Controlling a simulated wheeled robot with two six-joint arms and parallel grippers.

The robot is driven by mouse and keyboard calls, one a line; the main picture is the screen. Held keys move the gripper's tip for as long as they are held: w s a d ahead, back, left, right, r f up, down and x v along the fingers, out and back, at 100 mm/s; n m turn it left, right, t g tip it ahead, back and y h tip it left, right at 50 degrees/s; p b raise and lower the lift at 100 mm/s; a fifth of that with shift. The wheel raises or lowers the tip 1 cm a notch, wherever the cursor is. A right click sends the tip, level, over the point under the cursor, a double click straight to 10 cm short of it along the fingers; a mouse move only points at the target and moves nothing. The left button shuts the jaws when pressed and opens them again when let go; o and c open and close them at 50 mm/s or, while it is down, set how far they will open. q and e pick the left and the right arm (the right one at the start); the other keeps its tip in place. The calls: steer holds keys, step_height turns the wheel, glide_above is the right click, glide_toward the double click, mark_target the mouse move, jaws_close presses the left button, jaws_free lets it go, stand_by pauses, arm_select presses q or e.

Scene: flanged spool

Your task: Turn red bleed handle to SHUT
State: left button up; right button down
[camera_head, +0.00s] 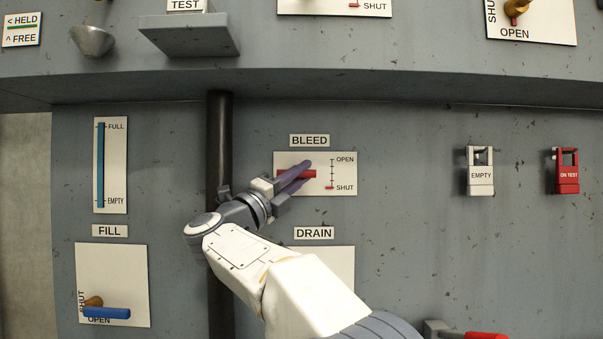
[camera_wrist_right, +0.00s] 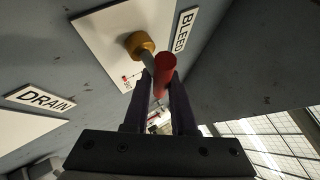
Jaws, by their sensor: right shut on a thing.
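The red bleed handle (camera_head: 311,174) lies about level on its white plate (camera_head: 347,171) under the BLEED label. Its height is between the OPEN mark above and the SHUT mark below; a red tick (camera_head: 329,187) sits beside SHUT. My right gripper (camera_head: 296,176) reaches it from the lower left, and its dark fingers partly cover it. In the right wrist view the red handle (camera_wrist_right: 165,74) is between the fingertips of the gripper (camera_wrist_right: 161,84), which are shut on it. A brass hub (camera_wrist_right: 139,44) shows behind it. My left gripper is not in view.
A dark vertical pipe (camera_head: 219,140) runs just left of my right wrist. The DRAIN plate (camera_head: 342,264) is below, partly hidden by my arm. A ledge (camera_head: 300,88) overhangs above. The blue FILL handle (camera_head: 106,312) is lower left.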

steer(key=shift+a+r, duration=0.1)
steer(key=c, duration=0.7)
jaws_free()
steer(key=shift+c, duration=0.2)
steer(key=shift+s+a+f, duration=0.2)
steer(key=shift+a+f, duration=0.05)
steer(key=shift+f, duration=0.05)
steer(key=b+v, duration=0.2)
steer(key=v, duration=0.7)
steer(key=shift+s+a, duration=0.2)
steer(key=shift+s, duration=0.05)
